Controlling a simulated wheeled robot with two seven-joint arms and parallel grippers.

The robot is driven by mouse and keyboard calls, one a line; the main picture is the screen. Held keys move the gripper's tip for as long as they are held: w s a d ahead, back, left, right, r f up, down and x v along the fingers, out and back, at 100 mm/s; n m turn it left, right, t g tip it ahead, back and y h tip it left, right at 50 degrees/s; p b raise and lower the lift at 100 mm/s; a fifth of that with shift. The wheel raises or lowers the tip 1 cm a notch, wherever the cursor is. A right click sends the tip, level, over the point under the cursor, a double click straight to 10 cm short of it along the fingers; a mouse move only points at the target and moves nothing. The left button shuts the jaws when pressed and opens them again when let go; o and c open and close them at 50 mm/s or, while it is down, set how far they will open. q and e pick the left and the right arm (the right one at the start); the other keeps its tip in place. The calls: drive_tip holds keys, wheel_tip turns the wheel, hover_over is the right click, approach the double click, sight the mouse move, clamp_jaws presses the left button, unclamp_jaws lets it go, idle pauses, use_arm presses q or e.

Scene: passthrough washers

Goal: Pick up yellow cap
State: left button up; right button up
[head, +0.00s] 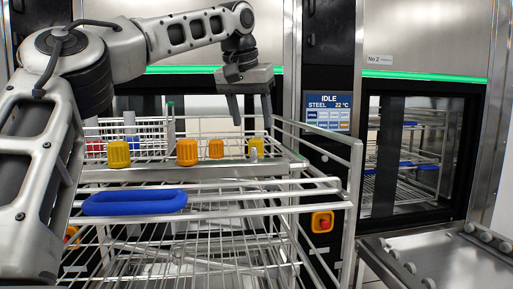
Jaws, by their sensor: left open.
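A small yellow cap (256,147) stands at the right end of a row of caps on the rack's upper metal ledge (285,168). A larger ribbed yellow cap (118,155) stands at the left end of that row. My left gripper (251,120) points down above the small yellow cap, its two fingers spread and nothing visible between them. It appears apart from the cap. My right gripper does not show.
Two orange caps (187,152) stand between the yellow ones. The wire rack (345,160) has raised side rails and a blue handle (135,202) in front. A washer (415,150) with shelves and a roller table (450,262) are at right.

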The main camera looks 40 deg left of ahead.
sight(256, 141)
use_arm(q)
drive_tip(key=shift+x, duration=3.4)
drive_tip(key=shift+d, duration=0.1)
drive_tip(key=c, duration=1)
